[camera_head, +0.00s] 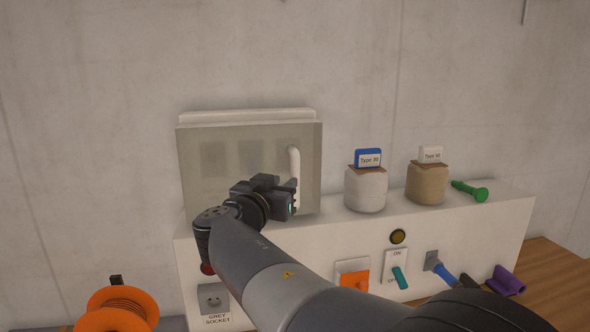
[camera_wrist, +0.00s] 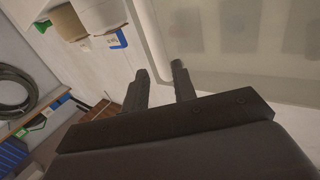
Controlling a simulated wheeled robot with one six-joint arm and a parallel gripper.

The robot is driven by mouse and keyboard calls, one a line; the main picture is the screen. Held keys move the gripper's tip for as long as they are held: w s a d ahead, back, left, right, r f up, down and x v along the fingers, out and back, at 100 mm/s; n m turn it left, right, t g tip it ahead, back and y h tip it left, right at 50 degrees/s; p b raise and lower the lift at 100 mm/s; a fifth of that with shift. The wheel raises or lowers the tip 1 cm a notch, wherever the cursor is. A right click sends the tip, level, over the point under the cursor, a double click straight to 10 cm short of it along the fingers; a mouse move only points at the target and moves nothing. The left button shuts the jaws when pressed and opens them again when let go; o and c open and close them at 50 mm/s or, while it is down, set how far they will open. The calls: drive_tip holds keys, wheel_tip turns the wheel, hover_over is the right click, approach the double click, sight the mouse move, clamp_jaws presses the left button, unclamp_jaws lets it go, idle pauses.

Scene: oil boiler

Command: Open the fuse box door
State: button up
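The fuse box (camera_head: 248,116) is on the wall at the back, above the white panel. Its translucent greenish door (camera_head: 225,190) looks shut, with dim dark shapes behind it. A white vertical handle (camera_head: 293,162) is on the door's right side. My gripper (camera_head: 294,190) is at the handle's lower part. In the wrist view, my gripper's two dark fingers (camera_wrist: 160,72) stand apart. The white handle (camera_wrist: 148,40) runs down to the gap between the fingertips. I cannot tell whether either finger touches it. The door (camera_wrist: 230,45) fills the upper right there.
Right of the box stand two jars, one white (camera_head: 366,190) and one brown (camera_head: 427,184), and a green piece (camera_head: 470,190). The white panel (camera_head: 440,230) below carries switches and sockets. An orange spool (camera_head: 117,312) is at the lower left.

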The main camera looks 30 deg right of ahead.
sight(293, 174)
drive_tip(key=p+x, duration=0.2)
drive_tip(key=x, duration=0.5)
drive_tip(key=shift+w+d+p, duration=0.25)
drive_tip(key=shift+d+p, duration=0.1)
clamp_jaws()
